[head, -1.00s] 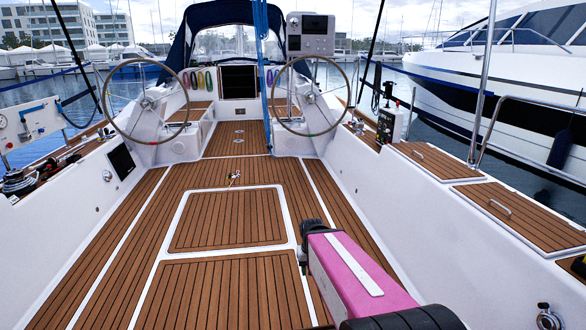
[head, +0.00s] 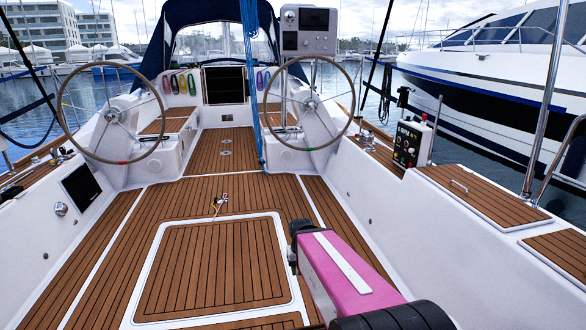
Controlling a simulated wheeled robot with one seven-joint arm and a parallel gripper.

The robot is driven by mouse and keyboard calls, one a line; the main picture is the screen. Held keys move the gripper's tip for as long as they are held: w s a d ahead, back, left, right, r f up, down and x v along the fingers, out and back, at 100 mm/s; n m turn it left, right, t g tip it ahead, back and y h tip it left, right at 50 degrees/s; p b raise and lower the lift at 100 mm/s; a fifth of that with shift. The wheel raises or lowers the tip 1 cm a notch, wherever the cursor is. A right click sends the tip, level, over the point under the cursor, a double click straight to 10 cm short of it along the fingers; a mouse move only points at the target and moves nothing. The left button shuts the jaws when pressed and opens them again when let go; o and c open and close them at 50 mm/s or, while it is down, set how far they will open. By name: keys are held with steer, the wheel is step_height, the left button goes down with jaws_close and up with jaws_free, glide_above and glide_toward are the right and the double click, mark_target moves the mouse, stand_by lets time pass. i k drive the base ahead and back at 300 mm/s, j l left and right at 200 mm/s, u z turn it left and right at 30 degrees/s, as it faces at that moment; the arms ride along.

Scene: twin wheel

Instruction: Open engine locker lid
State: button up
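A teak-planked hatch lid in a white frame (head: 212,268) lies flush and shut in the cockpit floor, left of my pink arm. Two teak lids are on the right side bench: the farther one (head: 482,197) has a small metal handle (head: 458,186) and lies shut, and the nearer one (head: 562,247) is cut by the right edge. I cannot tell by any label which is the engine locker lid. My pink arm link reaches forward over the floor at lower centre; my gripper does not show.
Two steering wheels (head: 160,112) (head: 356,105) stand ahead, with a blue rope (head: 250,70) between them. A control box (head: 411,143) stands on the right bench. The floor between the wheels is clear.

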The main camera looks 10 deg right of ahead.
mark_target(504, 211)
steer(key=i+z, duration=0.1)
steer(key=i, duration=0.65)
steer(key=i+j, duration=0.15)
steer(key=i, duration=0.6)
steer(key=i+z, duration=0.25)
steer(key=z, duration=0.2)
steer(key=i+z, duration=0.25)
steer(key=z, duration=0.2)
steer(key=i+z, duration=0.25)
steer(key=z, duration=0.2)
steer(key=i+z, duration=0.15)
steer(key=z, duration=0.25)
steer(key=i+z, duration=0.15)
steer(key=z, duration=0.2)
steer(key=i+j+z, duration=0.1)
steer(key=z, duration=0.3)
steer(key=i+j+z, duration=0.15)
steer(key=z, duration=0.25)
